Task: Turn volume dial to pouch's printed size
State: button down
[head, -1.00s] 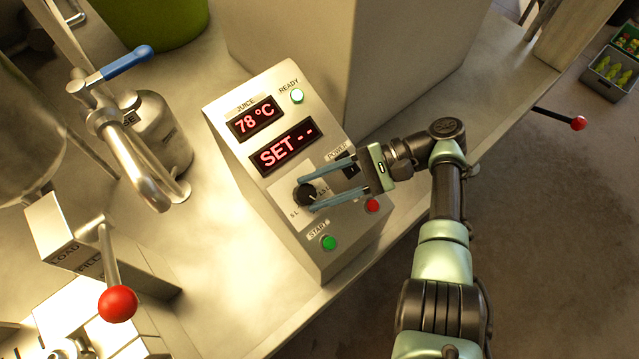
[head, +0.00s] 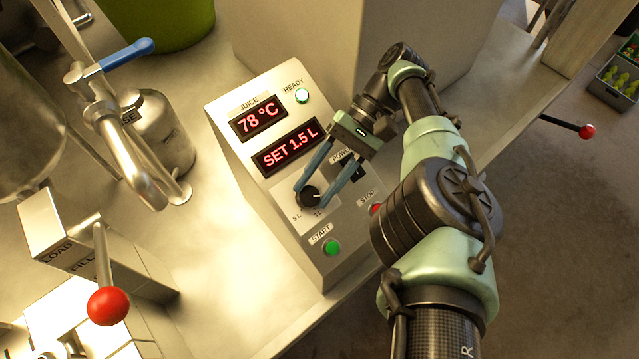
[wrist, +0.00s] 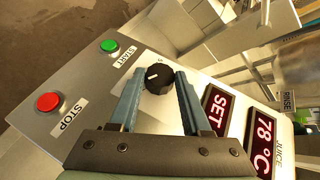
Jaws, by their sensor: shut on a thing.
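The black volume dial (head: 309,197) sits on the sloped face of the control box (head: 240,182). My gripper (head: 312,192) is shut on the dial, one finger on each side of it. In the wrist view the dial (wrist: 158,78) lies between the two fingertips, and a light pointer mark shows on it. The set display (head: 288,148) reads "SET 1.5 L". Scale labels beside the dial are partly covered by the fingers. I see no pouch with a printed size in these frames.
The juice display (head: 257,119) reads 78 °C, and the READY lamp (head: 302,96) is lit. The green START button (head: 331,247) and the red STOP button (head: 376,209) are close to my arm. A red-knobbed lever (head: 108,306) stands at lower left.

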jog(key=shift+f, duration=0.1)
dwell(0.5)
jog(key=shift+c, duration=1.8)
grip_release()
jog(key=shift+a, duration=0.1)
